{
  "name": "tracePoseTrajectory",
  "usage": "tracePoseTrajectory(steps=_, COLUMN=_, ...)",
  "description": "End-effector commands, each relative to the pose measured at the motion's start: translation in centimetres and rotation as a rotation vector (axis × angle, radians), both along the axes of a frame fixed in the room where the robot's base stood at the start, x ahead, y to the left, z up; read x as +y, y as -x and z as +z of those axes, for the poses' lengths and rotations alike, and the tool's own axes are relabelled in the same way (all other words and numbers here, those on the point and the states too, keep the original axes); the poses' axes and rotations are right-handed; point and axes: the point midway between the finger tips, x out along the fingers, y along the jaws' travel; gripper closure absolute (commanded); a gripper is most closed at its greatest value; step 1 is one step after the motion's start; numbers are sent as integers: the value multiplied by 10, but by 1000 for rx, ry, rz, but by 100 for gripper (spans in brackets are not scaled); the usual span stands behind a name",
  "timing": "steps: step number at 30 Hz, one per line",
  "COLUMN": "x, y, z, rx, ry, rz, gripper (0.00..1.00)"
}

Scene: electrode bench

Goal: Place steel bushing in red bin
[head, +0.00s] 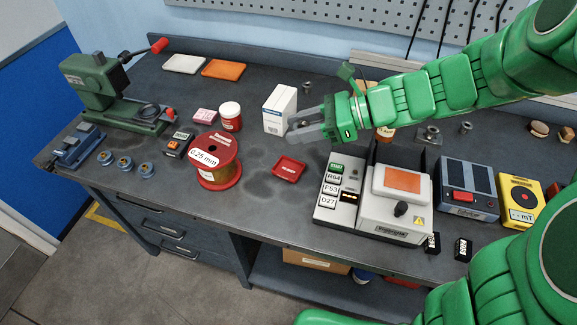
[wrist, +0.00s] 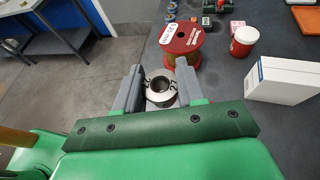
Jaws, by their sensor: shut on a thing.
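My gripper (head: 303,127) hangs above the bench, left of the middle in the head view's right half. It is shut on a steel bushing (wrist: 161,92), a grey ring with a dark bore and dark markings, seen between the fingers in the wrist view. I cannot make the bushing out in the head view. The red bin (head: 289,169) is a small shallow red tray on the bench, in front of and below my gripper, apart from it.
A red wire spool (head: 216,163) stands left of the bin, and a grey bench instrument (head: 390,205) right of it. A white box (head: 279,109) stands behind, beside my gripper. A red-and-white jar (head: 230,117) is farther left. Bare bench surrounds the bin.

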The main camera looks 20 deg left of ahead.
Motion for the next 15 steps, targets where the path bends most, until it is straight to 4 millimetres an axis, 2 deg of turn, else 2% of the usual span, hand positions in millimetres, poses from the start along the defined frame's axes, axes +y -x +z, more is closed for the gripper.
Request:
tracePoseTrajectory(steps=10, x=-4, y=34, z=0, rx=0, ry=0, rz=21, gripper=94)
tracePoseTrajectory(steps=15, x=-3, y=32, z=-17, rx=4, ry=-1, rz=20, gripper=94)
